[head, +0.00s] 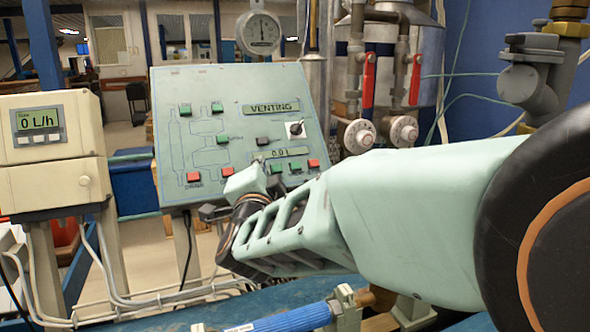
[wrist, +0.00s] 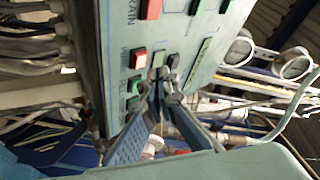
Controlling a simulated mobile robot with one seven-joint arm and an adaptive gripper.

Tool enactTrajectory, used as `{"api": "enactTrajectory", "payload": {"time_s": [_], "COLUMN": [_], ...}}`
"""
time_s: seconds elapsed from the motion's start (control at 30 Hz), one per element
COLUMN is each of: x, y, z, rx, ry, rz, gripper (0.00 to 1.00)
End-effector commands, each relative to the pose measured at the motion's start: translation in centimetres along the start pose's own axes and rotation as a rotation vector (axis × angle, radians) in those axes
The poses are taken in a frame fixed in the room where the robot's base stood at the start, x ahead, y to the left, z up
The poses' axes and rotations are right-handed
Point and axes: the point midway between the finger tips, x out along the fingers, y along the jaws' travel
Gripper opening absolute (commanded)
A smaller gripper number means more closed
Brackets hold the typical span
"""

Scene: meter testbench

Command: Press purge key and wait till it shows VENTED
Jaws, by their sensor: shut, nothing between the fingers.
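The sloped green control panel (head: 170,90) stands ahead of my arm. Its upper display (head: 270,107) reads VENTING. A smaller lower display (head: 285,153) is partly hidden behind my arm, and its text is hard to read. Red and green keys dot the panel; I cannot read which one is labelled purge. In the wrist view my gripper (wrist: 161,92) is shut and empty, its fingertips together close to the panel face, near a green key (wrist: 135,85) and a red key (wrist: 137,58). I cannot tell whether the tips touch a key. In the head view my arm hides the fingertips.
A beige meter box (head: 50,127) reading 0 L/h stands left of the panel. A round gauge (head: 260,32) is above it. Red-handled valves (head: 368,80) and pipes are behind at right. A blue-handled tool or pipe (head: 285,320) lies at the front.

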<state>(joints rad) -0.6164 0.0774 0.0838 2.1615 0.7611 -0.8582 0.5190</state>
Motion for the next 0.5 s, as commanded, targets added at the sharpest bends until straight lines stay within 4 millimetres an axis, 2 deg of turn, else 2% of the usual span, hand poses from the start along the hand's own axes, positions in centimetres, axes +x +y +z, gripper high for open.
{"api": "enactTrajectory", "payload": {"time_s": [0.3, 0.5], "x": [-2.3, -3.1], "y": [-2.0, -2.4], "z": [-1.9, -2.3], "rx": [0.002, 0.002], "ry": [0.001, 0.001], "rz": [-0.003, -0.004], "gripper": [0.00, 0.00]}}
